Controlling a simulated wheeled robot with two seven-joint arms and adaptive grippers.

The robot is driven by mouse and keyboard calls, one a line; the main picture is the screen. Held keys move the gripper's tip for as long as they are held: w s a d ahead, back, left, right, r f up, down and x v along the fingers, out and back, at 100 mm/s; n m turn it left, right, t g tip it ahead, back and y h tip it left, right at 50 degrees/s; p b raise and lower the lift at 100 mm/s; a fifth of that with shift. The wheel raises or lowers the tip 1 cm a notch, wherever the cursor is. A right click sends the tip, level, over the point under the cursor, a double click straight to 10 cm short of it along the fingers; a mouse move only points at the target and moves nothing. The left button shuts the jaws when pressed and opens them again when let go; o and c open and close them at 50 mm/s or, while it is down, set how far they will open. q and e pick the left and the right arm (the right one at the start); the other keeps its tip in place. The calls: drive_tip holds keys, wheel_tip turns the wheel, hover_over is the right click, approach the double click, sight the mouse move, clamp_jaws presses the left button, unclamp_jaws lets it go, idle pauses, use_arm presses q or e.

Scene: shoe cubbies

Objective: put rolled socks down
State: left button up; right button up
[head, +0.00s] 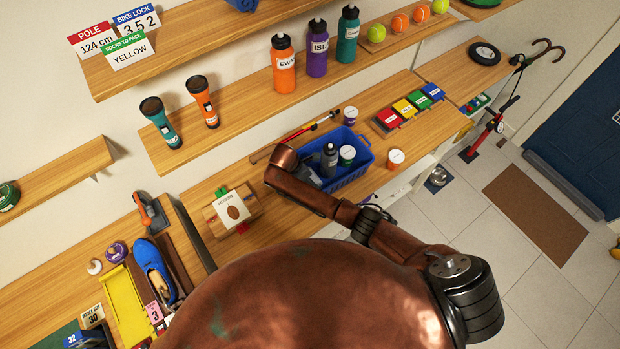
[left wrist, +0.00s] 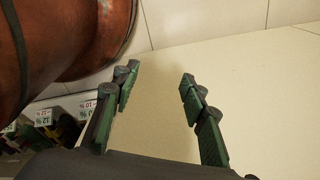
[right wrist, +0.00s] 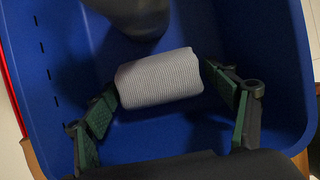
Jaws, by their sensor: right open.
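The rolled socks (right wrist: 158,77) are a pale grey ribbed roll, seen inside the blue basket (right wrist: 45,95) in the right wrist view. My right gripper (right wrist: 165,95) is open, with one finger at each end of the roll; I cannot tell whether the socks rest on the basket floor. My left gripper (left wrist: 160,100) is open and empty before a plain pale surface.
A card reading socks to pack, yellow (head: 130,53), stands on the upper shelf.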

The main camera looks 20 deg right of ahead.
drive_tip(key=v, duration=1.2)
drive_tip(key=shift+r, duration=0.2)
